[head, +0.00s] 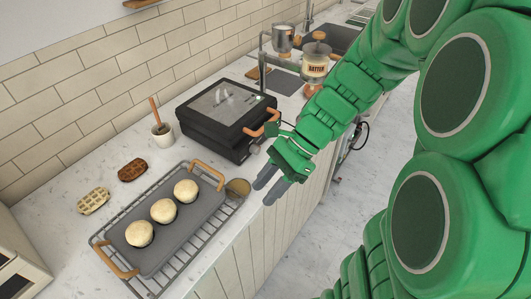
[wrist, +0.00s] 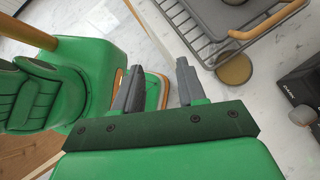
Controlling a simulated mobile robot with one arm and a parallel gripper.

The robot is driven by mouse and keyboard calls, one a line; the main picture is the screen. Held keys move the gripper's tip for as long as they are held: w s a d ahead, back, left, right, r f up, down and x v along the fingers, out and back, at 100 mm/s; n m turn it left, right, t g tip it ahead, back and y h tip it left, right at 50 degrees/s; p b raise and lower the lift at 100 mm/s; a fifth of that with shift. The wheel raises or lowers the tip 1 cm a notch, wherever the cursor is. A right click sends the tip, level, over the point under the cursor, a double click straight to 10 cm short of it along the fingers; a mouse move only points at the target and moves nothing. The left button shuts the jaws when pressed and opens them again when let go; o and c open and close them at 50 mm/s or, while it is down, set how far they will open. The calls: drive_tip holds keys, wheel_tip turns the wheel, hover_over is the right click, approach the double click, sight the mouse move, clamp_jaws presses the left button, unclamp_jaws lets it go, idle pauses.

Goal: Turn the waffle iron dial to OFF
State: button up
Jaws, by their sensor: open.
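The waffle iron (head: 215,120) is a black box with a grey panel on its closed top and wooden handles (head: 253,132) at its front. In the wrist view only its dark corner (wrist: 302,88) shows at the right edge, with white lettering. A grey round dial (wrist: 301,116) sticks out from that face; its setting cannot be read. My gripper (head: 268,189) is open and empty, in front of the waffle iron and over the counter's front edge. In the wrist view its two grey fingers (wrist: 157,68) stand apart, well left of the dial and touching nothing.
A rack with a grey tray (head: 190,223) holds three pale round pieces, left of my gripper. A small round tan dish (head: 238,187) sits between rack and waffle iron. Waffles (head: 93,201), a cup (head: 162,132) and a butter jar (head: 316,66) stand farther off. Floor lies open right.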

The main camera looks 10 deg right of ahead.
drive_tip(key=w+d+f+m+t+y, duration=0.2)
drive_tip(key=w+f+m+t+y, duration=0.15)
drive_tip(key=w+m, duration=0.55)
drive_tip(key=m+t+y, duration=0.2)
drive_tip(key=m+t, duration=0.4)
drive_tip(key=m, duration=0.4)
approach(258, 152)
drive_tip(key=shift+w+f, duration=0.2)
drive_tip(key=shift+x, duration=3.9)
drive_tip(key=shift+r, duration=0.15)
clamp_jaws()
